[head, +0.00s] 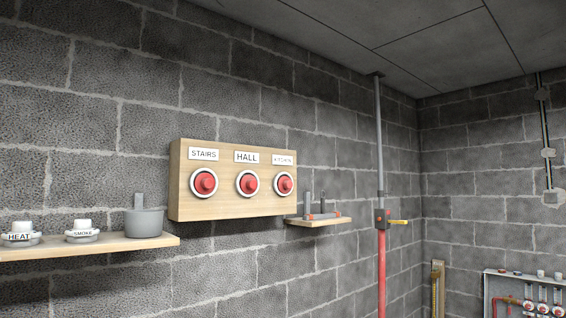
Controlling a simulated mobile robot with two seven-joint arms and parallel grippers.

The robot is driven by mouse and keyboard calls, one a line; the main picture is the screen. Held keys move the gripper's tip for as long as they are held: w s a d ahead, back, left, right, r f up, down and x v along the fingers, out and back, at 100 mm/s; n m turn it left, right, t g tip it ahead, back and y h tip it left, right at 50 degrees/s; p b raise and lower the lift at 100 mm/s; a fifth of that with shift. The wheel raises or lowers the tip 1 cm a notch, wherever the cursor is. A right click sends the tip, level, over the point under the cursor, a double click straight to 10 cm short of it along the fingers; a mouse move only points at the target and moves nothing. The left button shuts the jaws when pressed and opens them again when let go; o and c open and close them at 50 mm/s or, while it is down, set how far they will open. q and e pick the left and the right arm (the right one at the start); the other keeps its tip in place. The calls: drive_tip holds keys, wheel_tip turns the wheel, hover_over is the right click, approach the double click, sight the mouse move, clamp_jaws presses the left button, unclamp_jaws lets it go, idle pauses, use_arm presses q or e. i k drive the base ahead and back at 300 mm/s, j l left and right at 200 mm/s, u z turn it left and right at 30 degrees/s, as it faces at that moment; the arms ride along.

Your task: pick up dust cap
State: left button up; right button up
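A wooden board (230,206) on the block wall carries three round white bases. Each has a red cap with a raised knob in its middle. The left red cap (206,183) is under the label STAIRS, the middle red cap (248,183) under HALL, and the right red cap (285,184) under a label that seems to read KITCHEN. All three caps sit in their white rings. Which one is the dust cap cannot be told from any marking. Neither of my grippers is in view.
A wooden shelf (75,247) at left holds white units marked HEAT (20,234) and SMOKE (82,233) and a grey pot (144,221). A smaller shelf (318,222) holds tools. A red pipe (382,270) with a yellow-handled valve runs right of it.

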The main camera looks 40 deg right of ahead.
sight(204, 183)
drive_tip(key=i+l+u, duration=0.35)
drive_tip(key=l, duration=0.3)
drive_tip(key=i+l+u, duration=0.15)
drive_tip(key=l, duration=0.2)
drive_tip(key=i+l+u, duration=0.2)
drive_tip(key=l, duration=0.2)
drive_tip(key=k+j, duration=0.05)
drive_tip(key=k, duration=0.05)
